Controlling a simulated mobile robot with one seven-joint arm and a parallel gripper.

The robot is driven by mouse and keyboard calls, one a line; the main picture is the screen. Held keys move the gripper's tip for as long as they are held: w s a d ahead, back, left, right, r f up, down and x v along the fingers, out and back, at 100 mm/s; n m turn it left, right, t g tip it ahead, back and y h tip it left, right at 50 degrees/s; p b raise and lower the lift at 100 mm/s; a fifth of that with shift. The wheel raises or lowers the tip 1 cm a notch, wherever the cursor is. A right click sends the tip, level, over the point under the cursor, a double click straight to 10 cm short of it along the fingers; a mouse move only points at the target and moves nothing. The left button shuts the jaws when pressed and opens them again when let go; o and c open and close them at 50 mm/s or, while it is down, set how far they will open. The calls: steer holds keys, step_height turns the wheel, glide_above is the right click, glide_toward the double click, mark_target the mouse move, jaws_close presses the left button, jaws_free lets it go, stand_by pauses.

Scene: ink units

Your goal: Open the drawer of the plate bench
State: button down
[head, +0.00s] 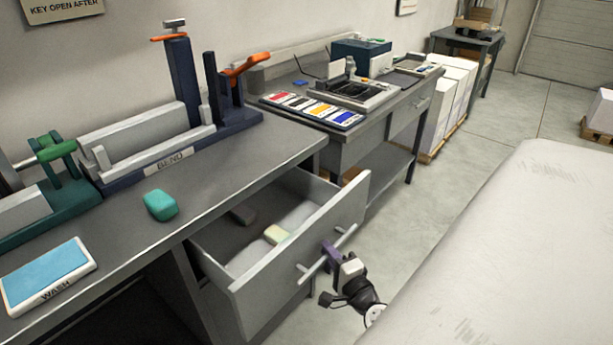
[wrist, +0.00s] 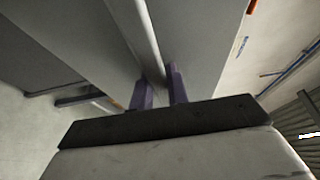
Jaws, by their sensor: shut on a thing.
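The plate bench (head: 225,165) is grey, with a bending tool marked BEND on its top. Its drawer (head: 300,258) is pulled well out, and the inside shows from above. A dark block (head: 243,214) and a pale yellow-green block (head: 276,234) lie in it. A bar handle (head: 312,268) runs across the drawer front. My gripper (head: 331,252) is at the middle of the handle, its purple fingers shut on the bar. In the wrist view the two fingers (wrist: 160,92) stand on either side of the pale bar (wrist: 146,40), close to the drawer front.
On the bench top are a teal block (head: 160,205), a blue pad marked WASH (head: 48,274) and a green clamp tool (head: 55,165). A second bench (head: 375,125) with ink colours stands behind. A large pale rounded surface (head: 520,240) fills the right. Floor shows between.

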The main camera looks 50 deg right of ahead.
steer(key=s, duration=0.7)
steer(key=shift+d, duration=0.25)
steer(key=c, duration=1.4)
jaws_free()
steer(key=shift+o, duration=0.2)
steer(key=shift+s, duration=0.1)
steer(key=b+v, duration=0.2)
steer(key=v, duration=1.1)
steer(key=shift+s+b, duration=0.3)
steer(key=shift+s, duration=0.05)
steer(key=shift+a+r, duration=0.1)
